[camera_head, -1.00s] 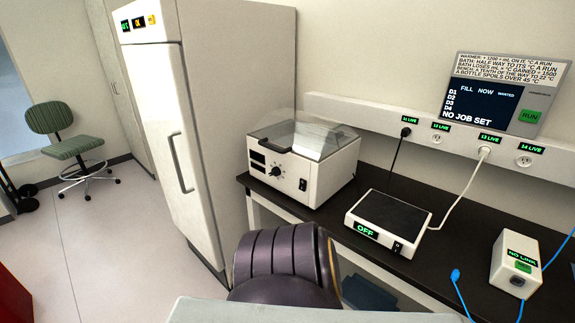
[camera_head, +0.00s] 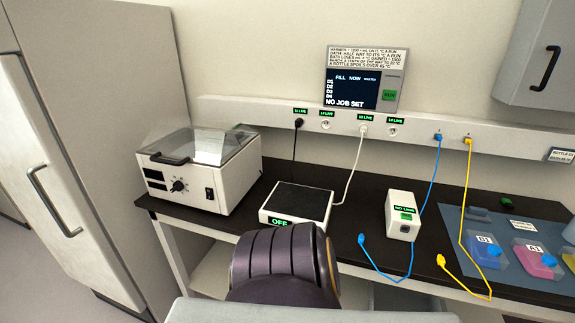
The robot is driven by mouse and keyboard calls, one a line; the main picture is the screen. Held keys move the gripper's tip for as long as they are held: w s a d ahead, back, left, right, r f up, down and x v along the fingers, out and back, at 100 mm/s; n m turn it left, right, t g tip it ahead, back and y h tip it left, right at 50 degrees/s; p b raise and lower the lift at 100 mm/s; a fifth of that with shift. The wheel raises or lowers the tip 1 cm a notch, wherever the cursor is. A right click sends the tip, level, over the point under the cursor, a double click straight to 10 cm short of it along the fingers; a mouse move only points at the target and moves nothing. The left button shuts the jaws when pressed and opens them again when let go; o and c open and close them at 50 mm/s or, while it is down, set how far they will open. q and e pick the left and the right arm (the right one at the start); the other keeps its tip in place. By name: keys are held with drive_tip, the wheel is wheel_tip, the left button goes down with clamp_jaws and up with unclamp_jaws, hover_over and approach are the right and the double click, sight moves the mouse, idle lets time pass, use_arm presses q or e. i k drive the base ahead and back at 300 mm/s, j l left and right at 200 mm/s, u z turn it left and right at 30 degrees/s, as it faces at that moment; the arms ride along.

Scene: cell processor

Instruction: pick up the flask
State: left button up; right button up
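Flat, clear culture flasks lie on a blue mat (camera_head: 452,222) at the right end of the bench. One, labelled B1 (camera_head: 484,239), looks blue and has a blue cap. Another, labelled A1 (camera_head: 534,248), holds pink and also has a blue cap. The task does not say which flask is meant. Neither of my grippers is in view; only a dark, ribbed part of my own body shows at the bottom middle.
On the black bench stand a lidded water bath (camera_head: 200,170), a flat device reading OFF (camera_head: 297,203) and a white box reading NO LINK (camera_head: 402,215). Loose blue (camera_head: 388,272) and yellow (camera_head: 462,275) cables cross the front right. A wall cabinet (camera_head: 535,60) hangs upper right.

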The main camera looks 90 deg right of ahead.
sight(485, 252)
drive_tip(key=z, duration=4.45)
